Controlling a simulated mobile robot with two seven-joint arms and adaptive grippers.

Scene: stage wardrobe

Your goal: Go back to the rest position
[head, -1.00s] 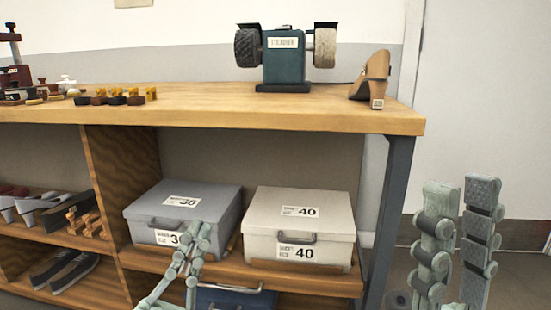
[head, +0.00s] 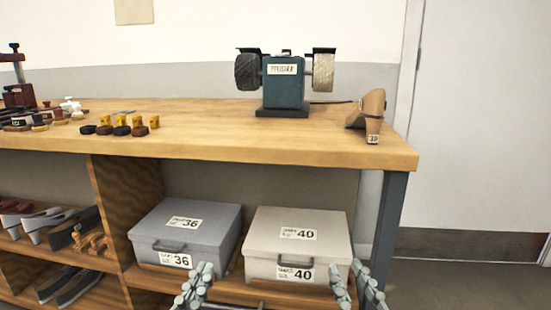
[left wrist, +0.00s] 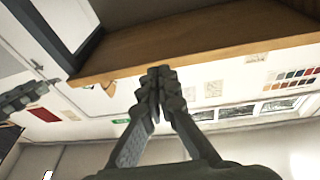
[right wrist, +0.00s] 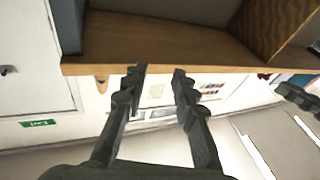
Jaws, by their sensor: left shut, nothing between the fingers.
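My left gripper (head: 195,284) shows at the bottom of the head view, in front of the grey box marked 36. Its fingers meet with nothing between them, as the left wrist view (left wrist: 158,78) shows. My right gripper (head: 354,284) is at the bottom right of the head view, by the front right corner of the cream box marked 40. In the right wrist view (right wrist: 157,76) its two fingers stand apart with nothing between them. Both hands are low and empty; the arms behind them are mostly out of the head view.
A wooden workbench (head: 220,140) bears a teal polishing machine (head: 284,84), a tan heeled shoe (head: 369,114) and several small brushes. On the shelf below stand the grey box (head: 205,222) and the cream box (head: 320,220). Floor is free right of the bench's dark leg (head: 388,225).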

